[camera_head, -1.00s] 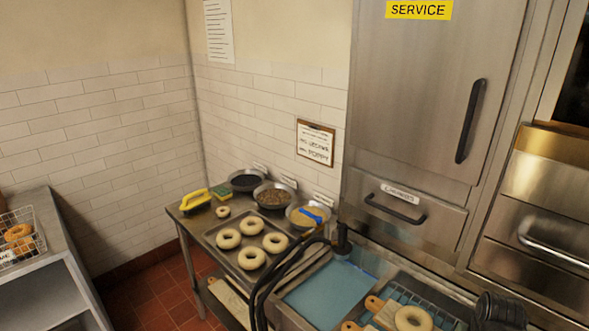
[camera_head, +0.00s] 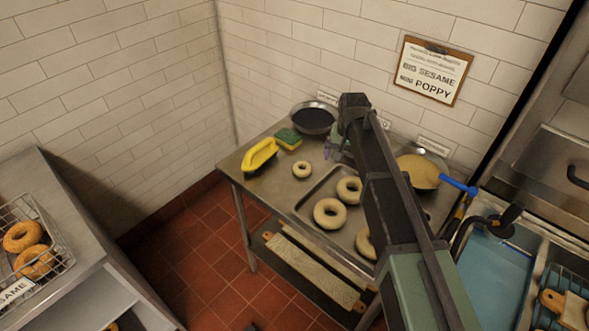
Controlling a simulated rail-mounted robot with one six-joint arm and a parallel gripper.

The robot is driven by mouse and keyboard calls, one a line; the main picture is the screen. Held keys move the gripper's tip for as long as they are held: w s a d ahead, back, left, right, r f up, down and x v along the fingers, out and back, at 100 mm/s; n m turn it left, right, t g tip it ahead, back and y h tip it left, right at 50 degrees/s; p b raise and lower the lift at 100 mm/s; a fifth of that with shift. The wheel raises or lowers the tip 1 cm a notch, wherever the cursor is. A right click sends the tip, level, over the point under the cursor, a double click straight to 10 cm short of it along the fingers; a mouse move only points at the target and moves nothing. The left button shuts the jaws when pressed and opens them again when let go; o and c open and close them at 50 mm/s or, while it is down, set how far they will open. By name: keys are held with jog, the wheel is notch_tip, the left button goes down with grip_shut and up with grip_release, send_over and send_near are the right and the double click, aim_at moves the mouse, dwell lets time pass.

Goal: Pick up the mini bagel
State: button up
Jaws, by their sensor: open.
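The mini bagel (camera_head: 302,163), a small pale ring, lies flat on the steel table (camera_head: 262,187), left of the tray and in front of the sponge. Nothing covers it. My arm reaches in from the lower right, and its wrist bends down near the bowls. My gripper (camera_head: 329,152) shows only in part below the wrist, small and partly hidden by my arm. It is open, to the right of and a little beyond the mini bagel, apart from it.
Larger bagels (camera_head: 330,213) lie on a tray (camera_head: 304,206), partly behind my arm. A yellow-handled brush (camera_head: 260,154) and a sponge (camera_head: 289,138) are left of a dark-seed bowl (camera_head: 313,120). A bowl with a blue-handled tool (camera_head: 418,170) stands right.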

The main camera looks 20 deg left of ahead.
send_over(303, 165)
jog(key=s, duration=0.1)
jog(key=f, duration=0.1)
notch_tip(303, 165, down, 11)
jog(key=b, duration=1.1)
jog(key=shift+s+d+f+b, duration=0.1)
jog(key=shift+f+b, duration=0.1)
jog(key=shift+b, duration=0.15)
jog(key=shift+r, duration=0.25)
jog(key=c, duration=1)
jog(key=shift+o, duration=0.2)
jog(key=shift+r+p, duration=0.15)
jog(key=shift+p, duration=0.2)
notch_tip(303, 165, up, 20)
jog(key=p, duration=1.9)
jog(key=shift+p, duration=0.4)
